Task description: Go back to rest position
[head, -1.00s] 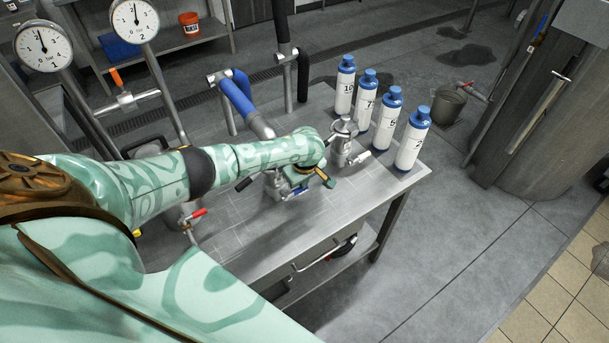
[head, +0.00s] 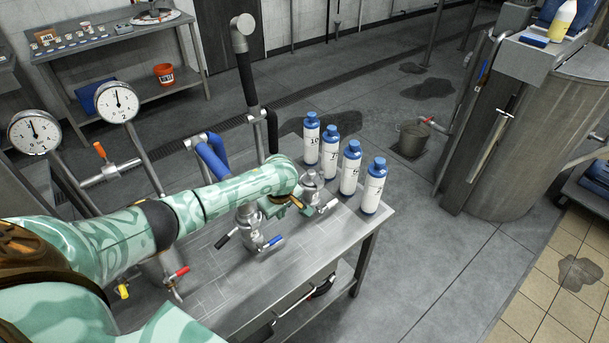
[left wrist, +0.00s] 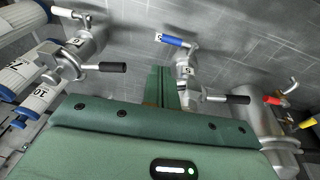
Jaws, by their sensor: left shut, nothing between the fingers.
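My left gripper (head: 296,204) is shut and empty at the end of the green patterned arm. It is above the steel table (head: 205,268), among the metal valve fittings. In the left wrist view its closed green fingers (left wrist: 167,88) point at the table, with nothing between them. A valve fitting with a blue handle (head: 250,228) stands beside it; it also shows in the left wrist view (left wrist: 186,70). A second fitting (head: 312,184) stands behind the gripper, partly hidden. My right gripper is in neither view.
Several white bottles with blue caps (head: 350,168) stand in a row at the table's right end. The floor between is open.

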